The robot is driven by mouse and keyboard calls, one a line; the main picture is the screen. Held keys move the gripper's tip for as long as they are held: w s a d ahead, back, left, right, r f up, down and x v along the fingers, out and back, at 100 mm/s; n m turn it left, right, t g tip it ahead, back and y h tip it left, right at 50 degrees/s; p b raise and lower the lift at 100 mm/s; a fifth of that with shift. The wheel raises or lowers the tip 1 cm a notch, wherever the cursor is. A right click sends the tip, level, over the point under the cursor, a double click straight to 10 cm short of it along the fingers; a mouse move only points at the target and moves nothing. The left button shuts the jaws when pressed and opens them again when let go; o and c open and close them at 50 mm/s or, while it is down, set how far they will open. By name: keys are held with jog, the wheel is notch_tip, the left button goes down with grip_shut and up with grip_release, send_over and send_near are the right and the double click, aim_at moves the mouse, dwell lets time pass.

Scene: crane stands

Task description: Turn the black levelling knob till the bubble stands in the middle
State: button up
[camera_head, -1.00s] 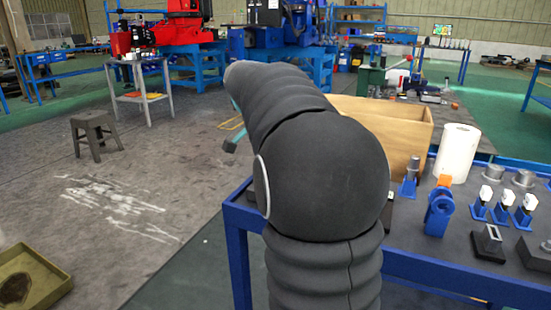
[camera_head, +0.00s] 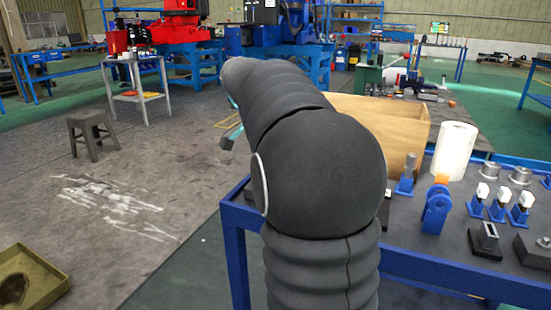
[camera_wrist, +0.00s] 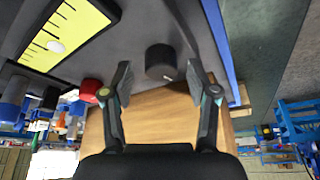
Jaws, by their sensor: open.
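In the wrist view the black knob (camera_wrist: 160,60) is a short dark cylinder with a pale mark, on a dark surface. My gripper (camera_wrist: 158,78) is open, with one finger on each side of the knob; a gap shows on both sides, and I cannot tell how deep the fingers reach. A yellow scale (camera_wrist: 80,22) with dark tick marks lies at the upper left. In the head view my arm hides the knob, scale and gripper.
A red knob (camera_wrist: 91,89) is close to my left finger. A paper roll (camera_head: 454,151) and several blue-based fixtures stand on the table's right.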

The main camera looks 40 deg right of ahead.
jog(key=v, duration=1.1)
jog(key=shift+a+r, duration=0.15)
jog(key=shift+r, duration=0.15)
jog(key=s+a+f+n+t+y, duration=0.4)
jog(key=s+a+f+n+t, duration=0.1)
jog(key=s+a+f+n, duration=1.2)
jog(key=s+a+f, duration=0.3)
jog(key=s+f, duration=0.1)
jog(key=shift+s+f+n+t+y, duration=0.3)
jog(key=shift+s+n, duration=0.1)
